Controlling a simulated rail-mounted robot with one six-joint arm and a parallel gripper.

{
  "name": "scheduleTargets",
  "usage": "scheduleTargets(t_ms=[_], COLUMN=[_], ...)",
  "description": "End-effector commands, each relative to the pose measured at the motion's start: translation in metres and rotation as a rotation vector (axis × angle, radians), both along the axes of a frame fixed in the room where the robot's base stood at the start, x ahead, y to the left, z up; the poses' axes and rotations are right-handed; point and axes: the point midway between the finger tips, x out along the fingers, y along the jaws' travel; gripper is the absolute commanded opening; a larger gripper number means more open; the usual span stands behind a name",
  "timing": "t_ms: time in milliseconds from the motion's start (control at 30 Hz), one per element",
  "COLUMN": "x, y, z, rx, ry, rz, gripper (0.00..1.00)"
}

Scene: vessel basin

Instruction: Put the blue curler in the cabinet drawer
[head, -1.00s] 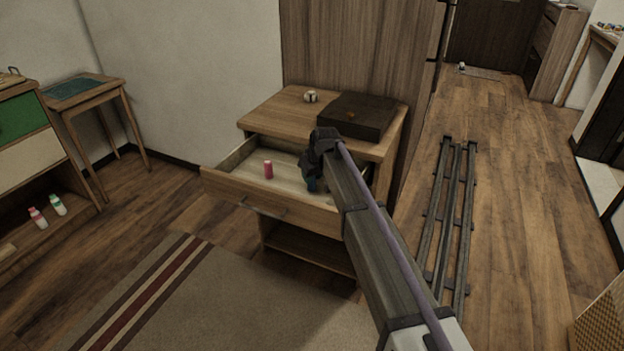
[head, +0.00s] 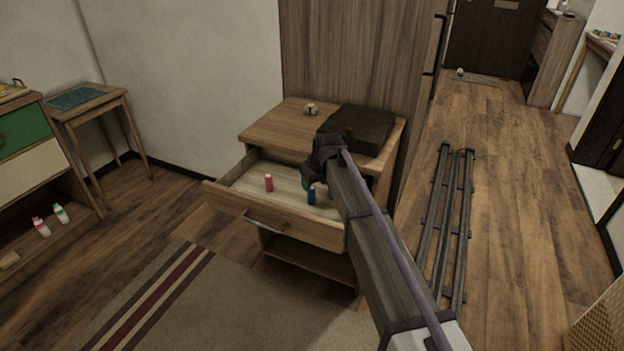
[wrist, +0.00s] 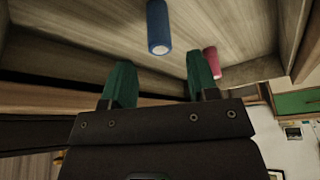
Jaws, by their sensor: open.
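My gripper (head: 307,177) is over the drawer, just behind the curler. In the wrist view my gripper (wrist: 160,72) has its two green fingers spread with nothing between them. Part of the drawer's right side is hidden behind my arm.
The cabinet top (head: 278,124) holds a dark box (head: 362,128) and a small pale object (head: 311,108). Dark rails (head: 448,220) lie on the floor at right.

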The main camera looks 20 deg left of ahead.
Motion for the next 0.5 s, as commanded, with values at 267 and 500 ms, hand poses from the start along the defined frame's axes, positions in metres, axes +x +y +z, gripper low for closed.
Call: scheduleTargets(t_ms=[267,500], x=[-0.016,-0.017], y=[-0.02,-0.022], z=[0.07,0.068], rx=[0.0,0.0], ry=[0.0,0.0], rz=[0.0,0.0], gripper=[0.54,0.54])
